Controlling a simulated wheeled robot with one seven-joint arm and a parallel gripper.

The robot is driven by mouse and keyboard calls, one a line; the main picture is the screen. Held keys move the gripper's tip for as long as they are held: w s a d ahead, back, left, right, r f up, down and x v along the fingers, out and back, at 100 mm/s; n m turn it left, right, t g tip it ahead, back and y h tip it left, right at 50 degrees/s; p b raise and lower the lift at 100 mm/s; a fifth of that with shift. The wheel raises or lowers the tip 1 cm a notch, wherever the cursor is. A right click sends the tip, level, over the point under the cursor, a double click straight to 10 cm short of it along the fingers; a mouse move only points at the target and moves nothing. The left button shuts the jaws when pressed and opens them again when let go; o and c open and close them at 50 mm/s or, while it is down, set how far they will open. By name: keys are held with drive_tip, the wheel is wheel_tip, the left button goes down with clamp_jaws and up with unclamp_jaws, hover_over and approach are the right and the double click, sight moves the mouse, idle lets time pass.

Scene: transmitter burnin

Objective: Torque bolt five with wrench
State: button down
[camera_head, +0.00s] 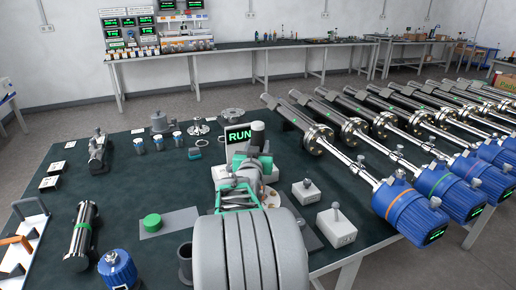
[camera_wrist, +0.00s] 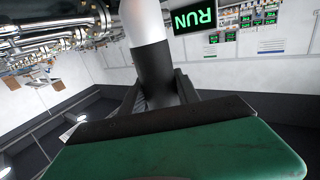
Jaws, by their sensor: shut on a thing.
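My gripper (camera_head: 254,158) is at the middle of the dark-topped bench in the head view. In the wrist view, its dark fingers (camera_wrist: 157,88) are shut on an upright tool, likely the wrench, by its dark grip (camera_wrist: 151,62). A white cylindrical part (camera_wrist: 143,20) continues from this grip. In the head view, the tool's dark end (camera_head: 257,133) stands above my gripper; its lower part is hidden. A tan round edge (camera_head: 271,197) shows beside my wrist. Bolt five cannot be made out, nor whether the tool touches anything.
A RUN display (camera_head: 239,135) stands just behind my gripper. White blocks with knobs (camera_head: 336,226) are at right. A green puck (camera_head: 152,222) on a grey plate and a dark cylinder (camera_head: 82,237) are at left. Several blue-headed transmitters (camera_head: 410,212) line the right.

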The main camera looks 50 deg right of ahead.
sight(257, 137)
drive_tip(key=shift+f+b, duration=0.35)
drive_tip(key=shift+f, duration=0.1)
idle(0.3)
drive_tip(key=shift+r, duration=0.1)
drive_tip(key=shift+r+p, duration=0.8)
drive_tip(key=shift+r, duration=1.8)
